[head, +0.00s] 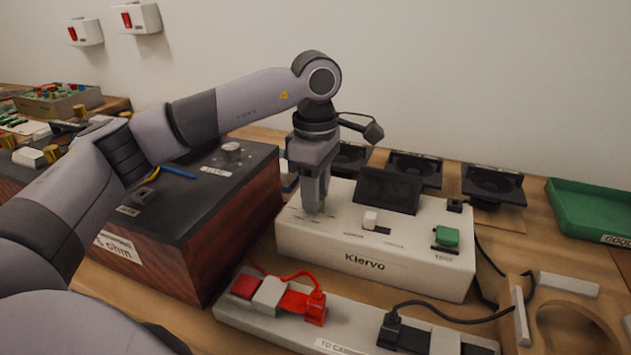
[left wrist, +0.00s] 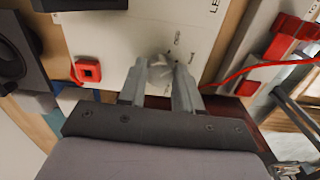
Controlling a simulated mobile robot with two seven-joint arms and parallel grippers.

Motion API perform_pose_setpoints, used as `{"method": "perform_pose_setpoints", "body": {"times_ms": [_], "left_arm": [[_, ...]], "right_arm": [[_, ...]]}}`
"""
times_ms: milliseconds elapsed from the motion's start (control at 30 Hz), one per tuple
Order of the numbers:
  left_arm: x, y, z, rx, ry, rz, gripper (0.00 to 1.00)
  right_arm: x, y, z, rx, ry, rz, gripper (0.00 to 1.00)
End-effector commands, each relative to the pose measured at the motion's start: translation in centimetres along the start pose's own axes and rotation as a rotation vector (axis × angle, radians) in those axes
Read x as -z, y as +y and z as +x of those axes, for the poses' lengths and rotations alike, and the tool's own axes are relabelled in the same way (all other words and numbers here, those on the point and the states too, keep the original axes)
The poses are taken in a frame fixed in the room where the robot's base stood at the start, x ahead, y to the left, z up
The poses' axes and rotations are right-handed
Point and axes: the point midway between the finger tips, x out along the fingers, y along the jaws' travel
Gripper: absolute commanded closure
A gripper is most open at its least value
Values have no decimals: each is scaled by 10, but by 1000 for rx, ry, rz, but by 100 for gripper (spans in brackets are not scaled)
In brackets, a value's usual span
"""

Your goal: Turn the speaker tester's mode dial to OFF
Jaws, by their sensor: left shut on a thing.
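The speaker tester (head: 372,240) is a white box marked "Klervo" on the workbench, with a dark tilted screen, a white switch and a green button (head: 446,236) on top. My left gripper (head: 314,208) points straight down at the left end of its top panel. In the left wrist view the fingers (left wrist: 160,80) are shut on a pale grey knob, the mode dial (left wrist: 161,66), with printed marks beside it. In the head view the fingers hide the dial. I cannot read which mark the dial points to. My right gripper is not in view.
A dark-topped wooden box (head: 190,205) with its own knob stands close to the left. A power strip (head: 345,322) with red and black plugs lies in front. Loose speakers (head: 492,184) lie behind, and a green tray (head: 590,212) is at right.

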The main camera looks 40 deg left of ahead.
Motion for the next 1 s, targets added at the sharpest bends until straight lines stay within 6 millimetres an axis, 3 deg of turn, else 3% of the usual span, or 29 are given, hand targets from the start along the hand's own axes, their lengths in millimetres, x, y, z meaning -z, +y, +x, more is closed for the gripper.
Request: {"method": "perform_pose_setpoints", "body": {"times_ms": [500, 1000], "left_arm": [[1, 1, -1, -1, 2, -375, 97], [1, 1, 0, -1, 2, -465, 97]], "right_arm": [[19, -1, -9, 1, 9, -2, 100], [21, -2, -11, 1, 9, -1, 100]]}}
